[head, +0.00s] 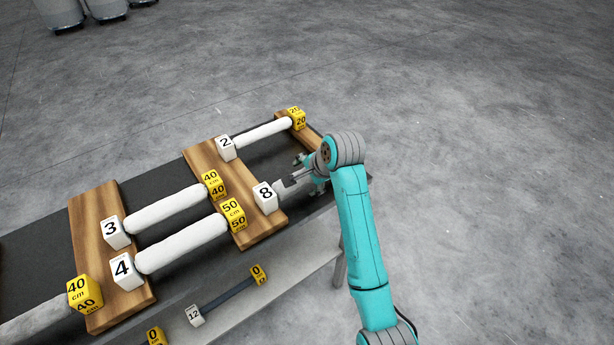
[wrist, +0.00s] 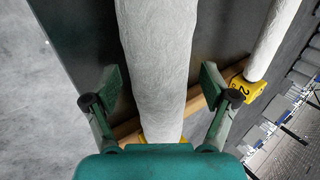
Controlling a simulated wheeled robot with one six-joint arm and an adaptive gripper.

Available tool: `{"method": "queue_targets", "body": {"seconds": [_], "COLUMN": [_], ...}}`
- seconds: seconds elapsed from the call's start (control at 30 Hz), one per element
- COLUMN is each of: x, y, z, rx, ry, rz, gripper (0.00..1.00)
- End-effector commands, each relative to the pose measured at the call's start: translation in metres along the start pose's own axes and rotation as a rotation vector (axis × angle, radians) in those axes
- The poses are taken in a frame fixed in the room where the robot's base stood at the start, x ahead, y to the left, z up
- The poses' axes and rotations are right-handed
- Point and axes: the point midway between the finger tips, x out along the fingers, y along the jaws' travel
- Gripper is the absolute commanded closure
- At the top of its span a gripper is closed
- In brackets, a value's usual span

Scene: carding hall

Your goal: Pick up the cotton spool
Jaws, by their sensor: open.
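In the wrist view a thick white cotton spool (wrist: 155,55) runs lengthwise between the two fingers of my gripper (wrist: 158,95). The fingers are open, one on each side, and no clear contact with the cotton shows. A yellow block at the spool's near end is partly hidden by my gripper. In the head view my gripper (head: 305,174) is over the right part of the bench, beside the white block marked 8 (head: 265,196). The spool there is mostly hidden by my arm. Other white spools lie between the blocks 2 and 20 (head: 263,133), 3 and 40 (head: 165,209), and 4 and 50 (head: 182,245).
Wooden boards (head: 211,160) cross the dark bench top (head: 52,243) under the spool ends. A thin dark rod (head: 228,292) lies on the lower shelf between blocks 12 and 0. Grey bins (head: 62,13) stand far left. The floor right of the bench is clear.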

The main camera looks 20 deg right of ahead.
Motion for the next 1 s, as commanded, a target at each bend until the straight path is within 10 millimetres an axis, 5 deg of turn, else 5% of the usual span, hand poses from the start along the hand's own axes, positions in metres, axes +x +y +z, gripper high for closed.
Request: {"method": "queue_targets", "body": {"seconds": [0.13,0.43,0.77,1.0], "x": [0.000,0.000,-0.006,-0.040], "y": [0.000,0.000,-0.004,-0.028], "z": [0.000,0.000,0.000,0.000], "rx": [0.000,0.000,-0.001,-0.001], "ry": [0.000,0.000,0.001,0.002], "rz": [0.000,0.000,-0.002,-0.005], "gripper": [0.16,0.87,0.88,0.88]}}
